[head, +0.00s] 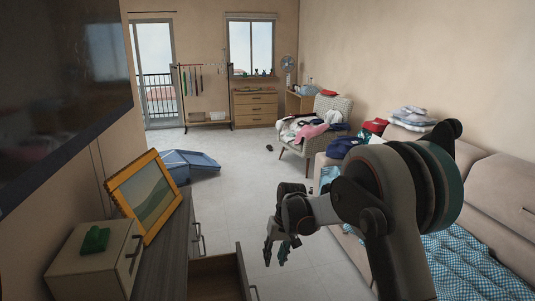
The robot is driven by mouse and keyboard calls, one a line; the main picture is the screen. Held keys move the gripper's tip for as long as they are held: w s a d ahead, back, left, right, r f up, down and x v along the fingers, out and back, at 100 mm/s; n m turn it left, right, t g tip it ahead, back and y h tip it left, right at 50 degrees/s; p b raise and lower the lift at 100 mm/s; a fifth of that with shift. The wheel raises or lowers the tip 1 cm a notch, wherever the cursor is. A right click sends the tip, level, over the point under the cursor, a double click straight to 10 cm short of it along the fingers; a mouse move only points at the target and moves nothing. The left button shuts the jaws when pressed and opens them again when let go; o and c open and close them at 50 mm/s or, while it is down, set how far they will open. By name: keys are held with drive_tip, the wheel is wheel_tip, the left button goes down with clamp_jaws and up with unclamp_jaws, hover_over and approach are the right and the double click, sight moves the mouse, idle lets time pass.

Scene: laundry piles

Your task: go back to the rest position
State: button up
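My gripper (277,252) is in the lower middle of the head view, at the end of my bent arm. Its fingers point down over the floor, to the right of the low cabinet. The fingertips look apart, with nothing seen between them. My arm comes up from the lower right and hides part of the sofa.
A long cabinet (165,262) with an open drawer (218,280) stands at lower left, near my gripper. A framed picture (146,195) leans there. A sofa (493,185) with clothes is at right. A clothes-covered armchair (335,107) stands further back. The middle floor (240,180) is clear.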

drive_tip(key=s+d+r+m+t, duration=0.1)
drive_tip(key=s+d+r+t, duration=0.1)
drive_tip(key=s+d+r, duration=0.45)
drive_tip(key=s+d+r+t, duration=0.1)
drive_tip(key=s+d+r, duration=0.3)
drive_tip(key=s+r, duration=0.6)
drive_tip(key=s+d+r+t+h, duration=0.1)
drive_tip(key=s+d+t, duration=0.1)
drive_tip(key=s, duration=0.7)
drive_tip(key=s+d+r+m+t+h, duration=0.1)
drive_tip(key=s+d+r, duration=0.1)
drive_tip(key=s+d, duration=0.3)
drive_tip(key=s, duration=0.4)
drive_tip(key=shift+s+t, duration=0.3)
drive_tip(key=shift+t, duration=0.1)
